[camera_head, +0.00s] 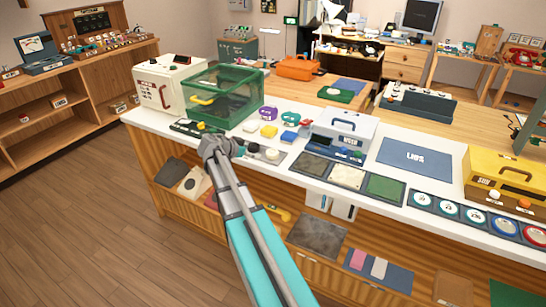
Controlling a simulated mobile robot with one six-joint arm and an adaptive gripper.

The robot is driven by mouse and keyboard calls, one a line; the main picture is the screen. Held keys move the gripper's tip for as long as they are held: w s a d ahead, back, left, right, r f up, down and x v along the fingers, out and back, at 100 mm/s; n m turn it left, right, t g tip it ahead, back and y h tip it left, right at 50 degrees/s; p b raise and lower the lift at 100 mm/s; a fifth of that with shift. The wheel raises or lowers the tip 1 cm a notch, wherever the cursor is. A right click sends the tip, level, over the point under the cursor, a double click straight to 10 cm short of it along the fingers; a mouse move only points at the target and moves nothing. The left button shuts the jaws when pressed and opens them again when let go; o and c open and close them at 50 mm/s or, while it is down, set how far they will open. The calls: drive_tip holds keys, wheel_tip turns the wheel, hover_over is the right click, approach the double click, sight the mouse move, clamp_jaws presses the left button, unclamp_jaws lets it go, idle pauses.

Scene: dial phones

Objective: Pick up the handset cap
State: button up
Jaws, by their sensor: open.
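My gripper (217,146) is a small grey shape at the far end of my teal and grey arm, above the front left edge of the white counter (450,151). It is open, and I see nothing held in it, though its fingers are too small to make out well. I cannot tell for certain which piece is the handset cap. Small candidates on the counter right of my gripper are a yellow piece (268,131), a blue piece (289,137), a purple ring (268,114) and a green-topped piece (291,118). A round pale piece (272,154) lies on a grey plate nearer my gripper.
A green clear box (237,91) and a white machine (168,84) stand behind my gripper. A white and blue WASH box (345,132) stands to the right. A yellow box (503,180) stands at the far right. Open shelves run below.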

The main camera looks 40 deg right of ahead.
sight(271, 152)
drive_tip(key=shift+b+x, duration=1.2)
drive_tip(key=shift+x, duration=1.8)
drive_tip(key=shift+d, duration=0.1)
drive_tip(key=shift+b+x, duration=1.15)
drive_tip(key=shift+x, duration=1.35)
drive_tip(key=shift+w, duration=0.15)
drive_tip(key=c, duration=0.9)
